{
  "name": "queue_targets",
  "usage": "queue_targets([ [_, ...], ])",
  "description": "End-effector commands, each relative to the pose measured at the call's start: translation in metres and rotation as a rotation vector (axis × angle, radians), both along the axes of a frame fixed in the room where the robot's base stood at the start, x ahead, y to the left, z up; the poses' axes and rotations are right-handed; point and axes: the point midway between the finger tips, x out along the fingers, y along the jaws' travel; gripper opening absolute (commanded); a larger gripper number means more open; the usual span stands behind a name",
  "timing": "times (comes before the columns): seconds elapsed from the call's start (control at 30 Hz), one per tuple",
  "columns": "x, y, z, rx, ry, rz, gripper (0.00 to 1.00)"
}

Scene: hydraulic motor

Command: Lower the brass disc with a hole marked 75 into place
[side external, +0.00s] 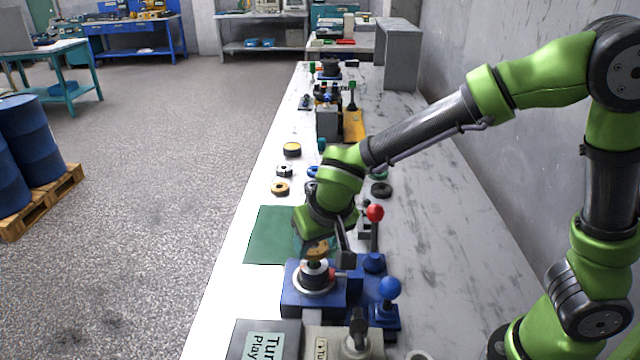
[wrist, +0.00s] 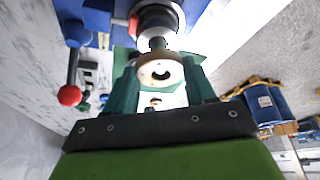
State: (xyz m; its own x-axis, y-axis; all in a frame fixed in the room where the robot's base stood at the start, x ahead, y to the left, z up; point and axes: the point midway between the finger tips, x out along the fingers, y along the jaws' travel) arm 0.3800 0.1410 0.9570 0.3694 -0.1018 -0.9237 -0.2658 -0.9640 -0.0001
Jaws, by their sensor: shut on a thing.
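The brass disc (side external: 317,250) is tilted in the side view, just above the dark shaft and pale ring of the blue fixture (side external: 298,297). My gripper (side external: 319,241) is shut on it. In the wrist view the disc (wrist: 161,74) sits between the two teal fingers, its pale face and dark central hole showing. The fixture's dark cylinder with a metal ring (wrist: 158,20) lies just beyond the disc. The disc's marking is not legible. I cannot tell whether the disc touches the shaft.
A red-knobbed lever (side external: 375,213) and a blue-knobbed lever (side external: 390,288) stand right of the fixture. A green mat (side external: 268,236) lies behind it. Several loose rings and parts, including a yellow-topped disc (side external: 292,149), lie farther along the bench. Labelled blocks (side external: 265,340) stand in front.

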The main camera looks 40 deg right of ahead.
Motion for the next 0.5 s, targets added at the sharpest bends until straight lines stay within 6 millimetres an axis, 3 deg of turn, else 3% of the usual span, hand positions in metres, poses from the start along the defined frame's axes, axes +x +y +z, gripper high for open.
queue_targets([
  [0.5,0.000,0.000,-0.018,0.000,0.000,-0.001,0.15],
])
